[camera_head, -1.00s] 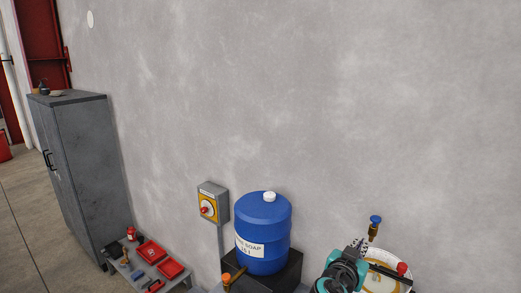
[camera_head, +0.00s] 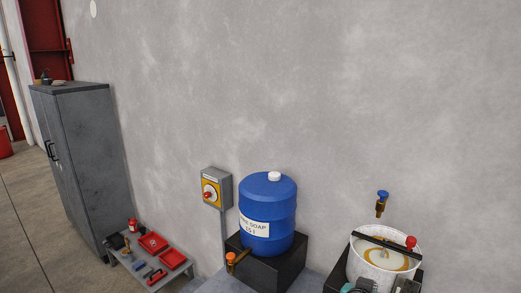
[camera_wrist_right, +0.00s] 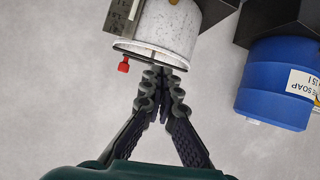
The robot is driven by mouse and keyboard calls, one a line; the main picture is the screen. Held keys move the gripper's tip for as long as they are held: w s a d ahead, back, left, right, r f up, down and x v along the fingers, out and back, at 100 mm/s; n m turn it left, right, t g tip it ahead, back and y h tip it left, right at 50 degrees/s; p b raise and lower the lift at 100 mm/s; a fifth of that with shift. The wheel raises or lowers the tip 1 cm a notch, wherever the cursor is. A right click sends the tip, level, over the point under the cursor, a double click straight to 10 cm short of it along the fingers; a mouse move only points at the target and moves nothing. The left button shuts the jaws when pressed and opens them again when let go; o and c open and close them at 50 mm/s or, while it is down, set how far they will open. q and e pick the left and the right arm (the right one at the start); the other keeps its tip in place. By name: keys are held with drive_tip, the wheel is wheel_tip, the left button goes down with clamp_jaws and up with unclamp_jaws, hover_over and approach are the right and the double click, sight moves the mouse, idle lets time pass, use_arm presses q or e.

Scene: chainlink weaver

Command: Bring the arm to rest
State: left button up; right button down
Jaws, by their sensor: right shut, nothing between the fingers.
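My right gripper (camera_wrist_right: 163,78) is in the right wrist view. Its two dark fingers come together at the tips with nothing between them. The tips overlap the edge of a white speckled tub (camera_wrist_right: 172,30), which appears upside down there; I cannot tell how far apart they are. In the head view only a small teal and dark part of my right arm (camera_head: 357,287) shows at the bottom edge, in front of the tub (camera_head: 364,265). My left gripper is in neither view.
A blue soap barrel (camera_head: 267,215) stands on a black block (camera_head: 290,265) left of the tub. A blue-handled tap (camera_head: 382,200) is on the wall.

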drive_tip(key=s+a+f+n+g+y+b, duration=0.1)
drive_tip(key=s+a+f+n+y+b, duration=0.1)
drive_tip(key=f, duration=0.8)
drive_tip(key=s+a+f+n+g+y+b, duration=0.1)
drive_tip(key=s+a+f+b, duration=0.3)
drive_tip(key=f+b, duration=0.5)
drive_tip(key=s+a+f+n+g+y+b, duration=0.1)
drive_tip(key=s+a+f+n+y+b, duration=0.1)
drive_tip(key=s+f+b, duration=0.4)
wheel_tip(320, 180, down, 5)
drive_tip(key=shift+s+a+r+n+y, duration=0.15)
drive_tip(key=shift+s+a+n+y, duration=0.35)
drive_tip(key=shift+y, duration=0.5)
drive_tip(key=shift+d, duration=0.1)
